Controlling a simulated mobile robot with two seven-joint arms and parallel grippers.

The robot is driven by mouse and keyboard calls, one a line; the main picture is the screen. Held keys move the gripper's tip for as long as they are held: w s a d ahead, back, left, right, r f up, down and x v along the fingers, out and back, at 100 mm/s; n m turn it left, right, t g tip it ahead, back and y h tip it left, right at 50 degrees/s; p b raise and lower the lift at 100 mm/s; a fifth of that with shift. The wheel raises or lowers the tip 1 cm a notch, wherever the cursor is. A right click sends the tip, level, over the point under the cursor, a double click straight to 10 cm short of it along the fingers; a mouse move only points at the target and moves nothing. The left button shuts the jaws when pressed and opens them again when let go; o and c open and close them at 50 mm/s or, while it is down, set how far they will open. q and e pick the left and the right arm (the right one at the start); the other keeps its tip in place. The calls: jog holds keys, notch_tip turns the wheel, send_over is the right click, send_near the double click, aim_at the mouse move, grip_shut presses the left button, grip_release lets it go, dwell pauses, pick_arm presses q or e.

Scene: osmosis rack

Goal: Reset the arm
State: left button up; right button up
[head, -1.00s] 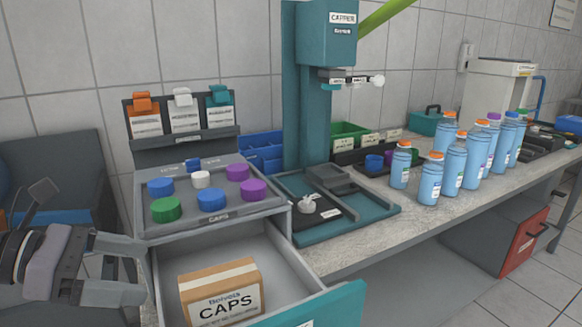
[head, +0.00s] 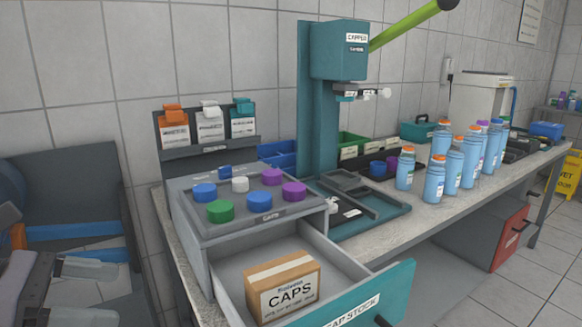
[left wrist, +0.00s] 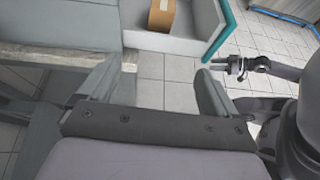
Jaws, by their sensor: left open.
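My left gripper (head: 112,292) is at the lower left of the head view, left of the cap cabinet and in front of the dark seat-like thing. Its fingers are apart with nothing between them. The left wrist view shows the same open jaws (left wrist: 156,82) with floor tiles and the bench side beyond. The head view does not show my right arm.
The drawer (head: 365,262) stands pulled out, with a CAPS box (head: 283,290) inside. Coloured caps sit on the cabinet top (head: 300,211). A teal capper (head: 318,110) with a green lever (head: 405,27) and several blue bottles (head: 434,180) stand on the bench.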

pick_arm(q)
jog(key=d+r+n+t+h+p, duration=0.1)
jog(key=d+n+t+h+p, duration=0.15)
jog(key=d+n+h, duration=0.45)
jog(key=a+f+n+t+y+p, duration=0.2)
jog(key=f+n+t+y, duration=0.2)
jog(key=f+n+y, duration=0.85)
jog(key=a+f+n+t+y+p, duration=0.25)
jog(key=f+n, duration=0.45)
jog(key=n, duration=1.3)
jog(key=s+d+f+n+g+y, duration=0.1)
jog(key=s+d+f+n+g, duration=0.3)
jog(key=s+f, duration=0.6)
jog(key=shift+s+d+f+n+g, duration=0.2)
jog(key=shift+f+n+g, duration=0.35)
jog(key=shift+n, duration=0.4)
jog(key=shift+a+r, duration=0.1)
jog(key=shift+r, duration=0.05)
